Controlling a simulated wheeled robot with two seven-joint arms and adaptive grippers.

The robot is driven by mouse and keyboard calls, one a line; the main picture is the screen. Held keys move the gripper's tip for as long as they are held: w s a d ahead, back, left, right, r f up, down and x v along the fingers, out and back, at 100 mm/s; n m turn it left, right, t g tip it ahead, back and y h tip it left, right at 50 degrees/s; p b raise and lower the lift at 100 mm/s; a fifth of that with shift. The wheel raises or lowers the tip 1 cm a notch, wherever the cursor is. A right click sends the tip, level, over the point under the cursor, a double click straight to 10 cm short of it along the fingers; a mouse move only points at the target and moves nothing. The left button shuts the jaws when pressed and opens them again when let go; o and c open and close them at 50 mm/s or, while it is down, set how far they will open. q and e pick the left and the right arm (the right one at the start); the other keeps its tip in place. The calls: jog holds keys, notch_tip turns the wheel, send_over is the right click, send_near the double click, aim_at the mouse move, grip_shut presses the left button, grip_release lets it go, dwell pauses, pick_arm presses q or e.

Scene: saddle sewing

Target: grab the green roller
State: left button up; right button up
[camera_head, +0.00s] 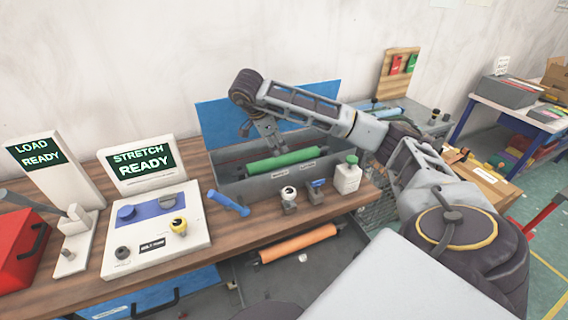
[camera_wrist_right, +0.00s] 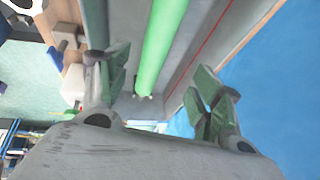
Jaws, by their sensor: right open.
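The green roller (camera_head: 283,161) lies lengthwise in a long grey tray (camera_head: 262,187) on the wooden bench. My right gripper (camera_head: 266,142) points down over the tray, near the roller's left half. In the right wrist view my open right gripper (camera_wrist_right: 162,88) has its two fingers apart. The green roller (camera_wrist_right: 163,42) shows between and beyond them, running up out of the picture. I cannot tell the exact height gap. My left gripper is not in view.
An orange roller (camera_head: 298,244) lies lower down. A control box (camera_head: 157,232) is at left.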

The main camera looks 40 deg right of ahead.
aim_at(283, 156)
jog(key=shift+d+f, duration=0.2)
jog(key=shift+f, duration=0.45)
jog(key=shift+d+f+b, duration=0.15)
jog(key=shift+f+b, duration=0.1)
jog(key=shift+b, duration=0.15)
jog(key=shift+x, duration=1.2)
jog(key=shift+w+d+f, duration=0.1)
jog(key=shift+d+f, duration=0.05)
jog(key=shift+f, duration=0.05)
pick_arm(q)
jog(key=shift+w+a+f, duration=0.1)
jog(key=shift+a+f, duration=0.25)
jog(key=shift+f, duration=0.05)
pick_arm(e)
jog(key=shift+f, duration=0.15)
